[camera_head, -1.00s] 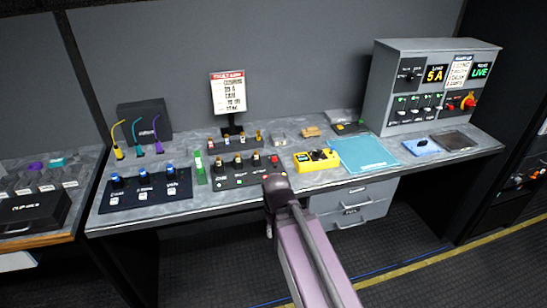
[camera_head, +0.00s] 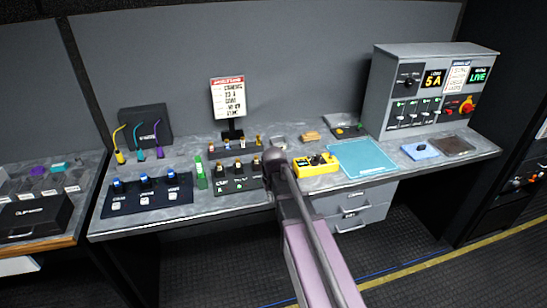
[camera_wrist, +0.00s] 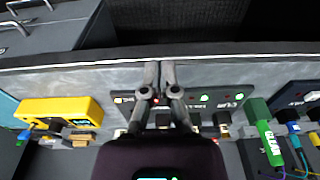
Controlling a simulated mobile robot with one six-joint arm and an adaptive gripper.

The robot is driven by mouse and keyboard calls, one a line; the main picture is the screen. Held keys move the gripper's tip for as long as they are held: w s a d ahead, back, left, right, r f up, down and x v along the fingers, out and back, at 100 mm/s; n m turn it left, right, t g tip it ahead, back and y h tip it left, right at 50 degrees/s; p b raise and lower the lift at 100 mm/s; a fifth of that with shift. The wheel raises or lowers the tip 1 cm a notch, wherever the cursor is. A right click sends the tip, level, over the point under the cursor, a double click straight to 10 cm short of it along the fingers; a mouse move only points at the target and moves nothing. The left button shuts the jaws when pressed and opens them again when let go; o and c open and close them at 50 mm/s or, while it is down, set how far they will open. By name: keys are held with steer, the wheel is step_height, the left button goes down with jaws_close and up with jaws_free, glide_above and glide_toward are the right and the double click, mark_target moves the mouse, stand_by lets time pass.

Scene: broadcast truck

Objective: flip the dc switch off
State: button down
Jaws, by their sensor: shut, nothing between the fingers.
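A grey power cabinet (camera_head: 432,90) stands at the desk's right end. Its face has a black knob, a row of small switches (camera_head: 414,113) with green lights, a red-and-yellow rotary switch (camera_head: 467,105), a "5 A" display and a green "LIVE" display. I cannot read which control is the DC switch. My gripper (camera_wrist: 160,72) is shut and empty in the wrist view, over the front of a black panel (camera_wrist: 190,101) with lit buttons. It is well left of the cabinet. In the head view my arm hides the gripper and part of this panel.
A yellow box (camera_head: 316,164), teal mat (camera_head: 361,157) and blue pad (camera_head: 420,150) lie between my arm and the cabinet. Left are a green bottle-like item (camera_head: 200,173), a black knob panel (camera_head: 147,193) and a sign (camera_head: 228,98). Drawers (camera_head: 352,204) are under the desk.

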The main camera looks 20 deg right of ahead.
steer(key=w+d+r+t+p, duration=0.1)
steer(key=w+d, duration=0.1)
steer(key=w, duration=0.6)
steer(key=w+d+r+p, duration=0.1)
steer(key=w+d+r, duration=0.1)
steer(key=w, duration=0.7)
steer(key=w+d+r+t+p, duration=0.1)
steer(key=w+d, duration=0.2)
steer(key=w, duration=0.5)
steer(key=shift+w+d+r+t, duration=0.25)
steer(key=shift+d+r+t, duration=0.05)
steer(key=shift+d+r, duration=0.1)
steer(key=shift+f, duration=0.1)
steer(key=b+x, duration=0.9)
steer(key=x, duration=0.1)
steer(key=shift+d, duration=0.1)
steer(key=shift+s+r+p, duration=0.25)
steer(key=shift+s, duration=0.4)
steer(key=shift+s+r+p, duration=0.2)
steer(key=shift+s+r, duration=0.05)
steer(key=shift+s, duration=0.4)
steer(key=shift+s+r+p, duration=0.25)
steer(key=shift+s, duration=0.4)
steer(key=shift+d, duration=0.25)
steer(key=shift+s, duration=0.1)
